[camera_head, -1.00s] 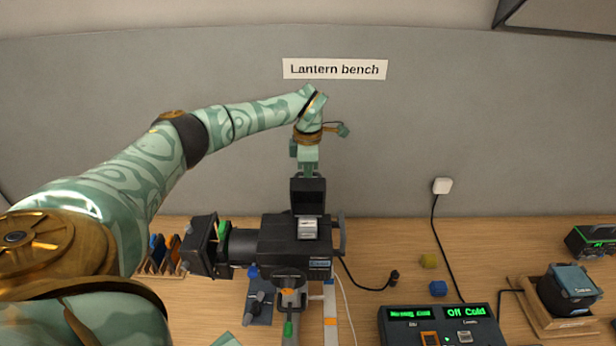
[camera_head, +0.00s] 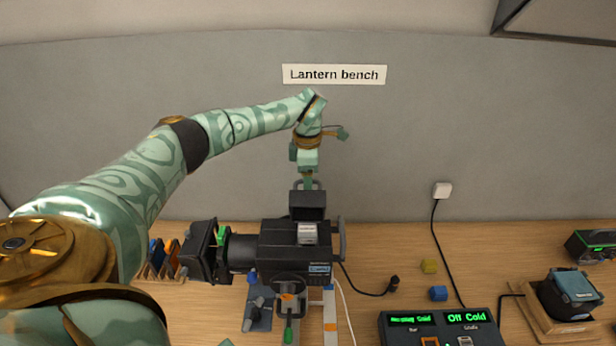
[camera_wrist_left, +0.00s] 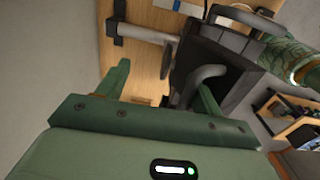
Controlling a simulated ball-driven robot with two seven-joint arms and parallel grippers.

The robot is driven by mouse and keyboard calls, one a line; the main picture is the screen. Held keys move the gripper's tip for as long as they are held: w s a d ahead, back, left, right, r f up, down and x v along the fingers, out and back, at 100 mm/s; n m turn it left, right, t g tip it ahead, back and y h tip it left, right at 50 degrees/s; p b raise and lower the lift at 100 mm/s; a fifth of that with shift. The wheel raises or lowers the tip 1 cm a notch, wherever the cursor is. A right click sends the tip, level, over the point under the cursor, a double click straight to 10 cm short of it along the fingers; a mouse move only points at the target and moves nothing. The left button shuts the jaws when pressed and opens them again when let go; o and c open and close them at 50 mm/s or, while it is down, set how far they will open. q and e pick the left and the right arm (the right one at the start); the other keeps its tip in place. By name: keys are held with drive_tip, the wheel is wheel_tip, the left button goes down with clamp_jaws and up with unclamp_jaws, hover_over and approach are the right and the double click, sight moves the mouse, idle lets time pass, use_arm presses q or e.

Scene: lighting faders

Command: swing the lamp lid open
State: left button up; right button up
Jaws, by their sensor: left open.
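The black lamp (camera_head: 275,245) stands on the bench, with its lid (camera_head: 307,205) raised at the back of the housing. A pale part (camera_head: 307,233) shows in the opening in front of the lid. The lid's loop handle shows just above its top edge (camera_head: 308,184). My left gripper (camera_head: 307,178) is above and behind the lid, pointing down. In the left wrist view my left gripper (camera_wrist_left: 163,82) has its fingers wide apart with nothing gripped. A grey curved handle (camera_wrist_left: 208,72) is close beside the right-hand finger; I cannot tell whether they touch. My right gripper is out of view.
A control box (camera_head: 440,328) with green displays reading "Off Cold" stands at front right. The grey wall (camera_head: 400,140) stands behind the bench.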

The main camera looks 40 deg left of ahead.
use_arm(q)
drive_tip(key=shift+s+d+f, duration=0.1)
drive_tip(key=shift+s+f, duration=0.05)
drive_tip(key=shift+f, duration=0.25)
drive_tip(key=o, duration=0.4)
drive_tip(key=shift+w+a, duration=0.45)
drive_tip(key=shift+w, duration=0.1)
drive_tip(key=shift+c, duration=0.2)
drive_tip(key=shift+w+a+r+b, duration=0.25)
drive_tip(key=shift+w+a+b, duration=0.3)
drive_tip(key=shift+w, duration=0.1)
drive_tip(key=shift+w+a+r+b, duration=0.2)
drive_tip(key=shift+w+a+b, duration=0.3)
drive_tip(key=shift+w, duration=0.1)
wheel_tip(320, 180, up, 8)
drive_tip(key=s+d+p, duration=0.1)
drive_tip(key=p, duration=0.7)
drive_tip(key=shift+s+d, duration=0.15)
drive_tip(key=shift+s, duration=0.15)
